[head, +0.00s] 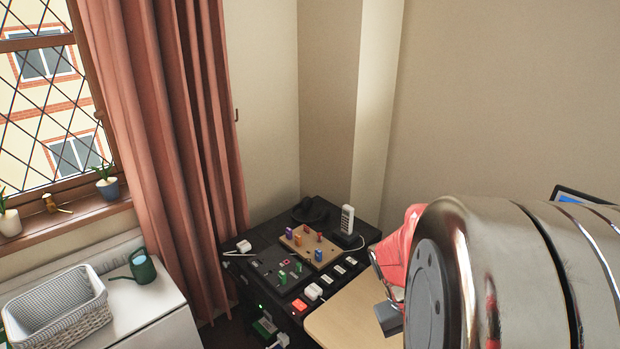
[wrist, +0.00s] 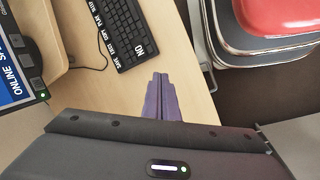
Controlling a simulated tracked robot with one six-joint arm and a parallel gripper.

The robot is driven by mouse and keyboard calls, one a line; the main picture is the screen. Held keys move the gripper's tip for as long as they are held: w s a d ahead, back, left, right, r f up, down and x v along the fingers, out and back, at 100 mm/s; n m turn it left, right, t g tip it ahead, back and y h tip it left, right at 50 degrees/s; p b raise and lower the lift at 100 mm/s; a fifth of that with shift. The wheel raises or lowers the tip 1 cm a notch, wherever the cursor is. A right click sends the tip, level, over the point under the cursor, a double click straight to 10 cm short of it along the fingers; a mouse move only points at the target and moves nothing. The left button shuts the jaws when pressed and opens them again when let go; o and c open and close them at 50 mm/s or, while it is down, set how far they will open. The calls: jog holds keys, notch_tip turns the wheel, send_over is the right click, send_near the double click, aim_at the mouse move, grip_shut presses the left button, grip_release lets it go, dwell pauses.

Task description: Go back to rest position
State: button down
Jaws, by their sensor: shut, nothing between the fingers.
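My gripper (wrist: 161,85) shows in the wrist view with its two dark purple fingers together and nothing between them. It is over the light wooden desk (wrist: 75,98), to the right of and below the black keyboard (wrist: 128,35). In the head view my large shiny arm link fills the right side and hides much of the desk (head: 345,315). I cannot make out the fingertips there.
A monitor (wrist: 14,75) stands at the wrist view's left, and a red-seated chair (wrist: 275,15) at upper right. In the head view a black cabinet (head: 235,268) carries a wooden peg board (head: 300,249) and a phone (head: 347,220). A white basket (head: 60,310) and green watering can (head: 143,268) stand left.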

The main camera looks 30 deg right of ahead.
jog(key=w+a+r+n+t+y, duration=0.1)
jog(key=w+a+r+t, duration=0.2)
jog(key=a, duration=0.6)
jog(key=w+a+r+n+t+y, duration=0.1)
jog(key=w+a+r+n+t, duration=0.1)
jog(key=a+r, duration=0.5)
jog(key=w+a+r+n+t+y, duration=0.1)
jog(key=w+a+r+t, duration=0.2)
jog(key=a+r, duration=0.3)
jog(key=a, duration=0.5)
jog(key=shift+w+t, duration=0.3)
jog(key=shift+f, duration=0.1)
